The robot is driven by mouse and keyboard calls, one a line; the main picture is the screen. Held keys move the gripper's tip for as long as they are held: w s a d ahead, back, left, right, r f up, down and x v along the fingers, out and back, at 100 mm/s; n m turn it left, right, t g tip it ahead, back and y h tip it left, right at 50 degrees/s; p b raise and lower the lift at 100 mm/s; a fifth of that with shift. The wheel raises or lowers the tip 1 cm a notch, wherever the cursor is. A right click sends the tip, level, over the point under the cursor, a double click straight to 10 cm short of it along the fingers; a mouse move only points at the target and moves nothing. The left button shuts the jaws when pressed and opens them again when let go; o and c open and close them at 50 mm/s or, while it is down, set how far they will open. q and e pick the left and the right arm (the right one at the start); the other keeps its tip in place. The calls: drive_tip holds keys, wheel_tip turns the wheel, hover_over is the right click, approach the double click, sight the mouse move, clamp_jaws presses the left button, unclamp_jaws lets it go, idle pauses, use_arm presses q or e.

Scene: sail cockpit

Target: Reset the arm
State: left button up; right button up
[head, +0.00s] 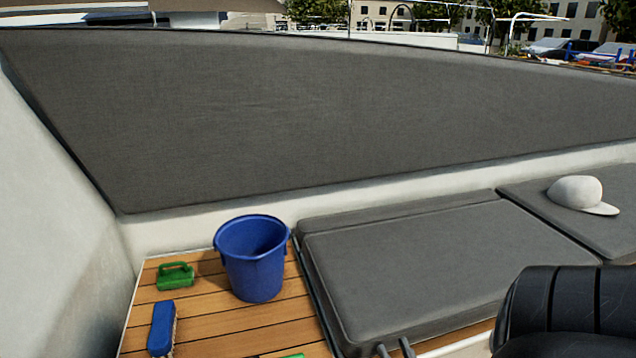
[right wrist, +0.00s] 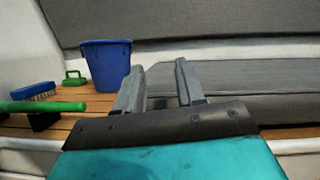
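My right gripper (right wrist: 159,66) is open in the right wrist view. Its two grey fingers stand apart with nothing between them. In the head view only the tips of my right gripper (head: 394,349) show at the bottom edge, in front of the grey seat cushion. My left gripper is in neither view.
A blue bucket (head: 254,262) stands on the wooden deck (head: 200,330). Left of it are a green-handled item (head: 175,276) and a blue brush (head: 162,328). A green bar (right wrist: 45,106) lies nearer. A white cap (head: 577,192) rests on the right cushion (head: 530,203).

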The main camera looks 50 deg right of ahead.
drive_tip(key=w+a+n+g+y+p, duration=0.1)
drive_tip(key=w+a+n+y+p, duration=0.1)
drive_tip(key=w+a+n+y, duration=0.45)
drive_tip(key=w+a+n+g+y+p, duration=0.15)
drive_tip(key=a+n+y, duration=0.25)
drive_tip(key=a+n, duration=0.7)
use_arm(q)
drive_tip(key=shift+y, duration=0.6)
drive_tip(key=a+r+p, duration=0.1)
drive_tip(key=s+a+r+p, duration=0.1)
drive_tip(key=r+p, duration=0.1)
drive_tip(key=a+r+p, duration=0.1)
drive_tip(key=p, duration=0.1)
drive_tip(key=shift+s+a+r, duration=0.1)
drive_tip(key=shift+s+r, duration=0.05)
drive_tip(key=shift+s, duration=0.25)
use_arm(e)
drive_tip(key=a+r+n+g+y, duration=0.1)
drive_tip(key=a+r+n+g, duration=0.2)
drive_tip(key=n, duration=0.9)
drive_tip(key=a+r+n+g+y, duration=0.1)
drive_tip(key=a+r+n+g, duration=0.2)
drive_tip(key=a+n, duration=0.4)
drive_tip(key=n, duration=0.6)
drive_tip(key=shift+s, duration=0.4)
drive_tip(key=shift+y, duration=0.25)
